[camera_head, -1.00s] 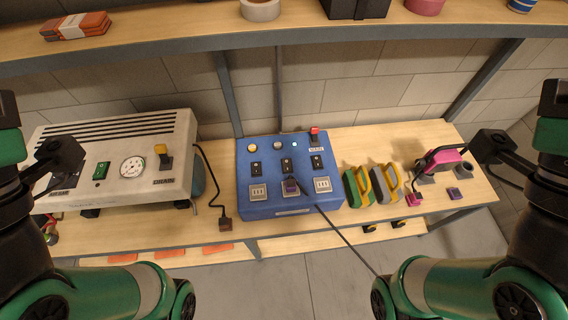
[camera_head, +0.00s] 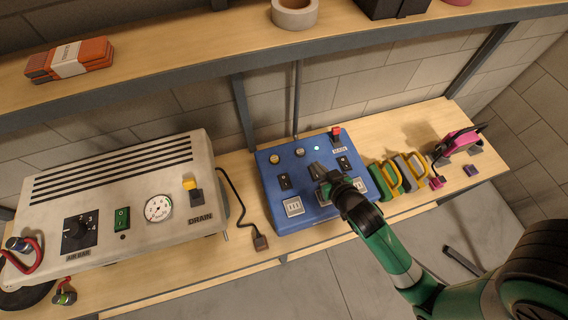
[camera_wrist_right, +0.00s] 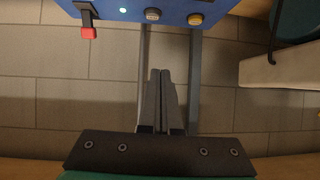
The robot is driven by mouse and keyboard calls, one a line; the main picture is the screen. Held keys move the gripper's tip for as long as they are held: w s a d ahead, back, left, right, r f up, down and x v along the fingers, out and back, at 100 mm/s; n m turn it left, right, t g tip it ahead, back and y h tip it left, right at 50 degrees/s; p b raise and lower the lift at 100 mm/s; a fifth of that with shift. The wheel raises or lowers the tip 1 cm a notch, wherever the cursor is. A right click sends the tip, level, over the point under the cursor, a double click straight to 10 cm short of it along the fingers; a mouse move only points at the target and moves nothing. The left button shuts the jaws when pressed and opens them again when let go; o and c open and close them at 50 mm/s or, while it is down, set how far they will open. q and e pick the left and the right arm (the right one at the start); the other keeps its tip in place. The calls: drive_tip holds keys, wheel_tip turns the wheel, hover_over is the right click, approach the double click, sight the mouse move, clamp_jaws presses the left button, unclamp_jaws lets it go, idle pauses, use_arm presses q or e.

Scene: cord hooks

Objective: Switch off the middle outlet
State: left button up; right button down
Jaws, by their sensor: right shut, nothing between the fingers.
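The blue outlet box (camera_head: 272,192) stands on the bench, with a row of small black rocker switches above its sockets. The left switch (camera_head: 284,181) and right switch (camera_head: 344,163) show. My right gripper (camera_head: 314,170) is shut and empty, with its tips over the middle switch area. The middle switch and middle outlet are hidden behind my gripper and wrist, so I cannot tell whether the tips touch. In the right wrist view the closed fingers (camera_wrist_right: 160,73) point toward the box's edge. My left gripper is out of view.
A green light (camera_head: 316,148) is lit on the box, near a red lever switch (camera_head: 336,134). A white machine (camera_head: 130,185) stands left, with a loose black plug (camera_head: 260,242) between. Green and yellow handled objects (camera_head: 400,174) stand close on the right. A shelf (camera_head: 180,75) runs above.

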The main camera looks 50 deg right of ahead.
drive_tip(key=shift+g, duration=0.7)
drive_tip(key=s+f, duration=0.1)
drive_tip(key=s, duration=0.1)
drive_tip(key=s+f, duration=0.2)
drive_tip(key=shift+s+f, duration=0.2)
drive_tip(key=shift+s, duration=0.2)
drive_tip(key=shift+s+d+m, duration=0.2)
drive_tip(key=shift+s+m, duration=0.05)
drive_tip(key=shift+m, duration=0.05)
drive_tip(key=shift+w, duration=0.15)
drive_tip(key=b+x, duration=0.2)
drive_tip(key=x, duration=0.7)
drive_tip(key=shift+w+d+f+b, duration=0.2)
drive_tip(key=shift+f+b, duration=0.05)
drive_tip(key=shift+b, duration=0.1)
drive_tip(key=shift+w+d+f+b, duration=0.15)
drive_tip(key=shift+f+b, duration=0.2)
drive_tip(key=shift+f, duration=0.65)
drive_tip(key=shift+w+d+f+b, duration=0.1)
drive_tip(key=shift+w+f+b, duration=0.2)
drive_tip(key=shift+f, duration=0.7)
drive_tip(key=shift+s, duration=0.1)
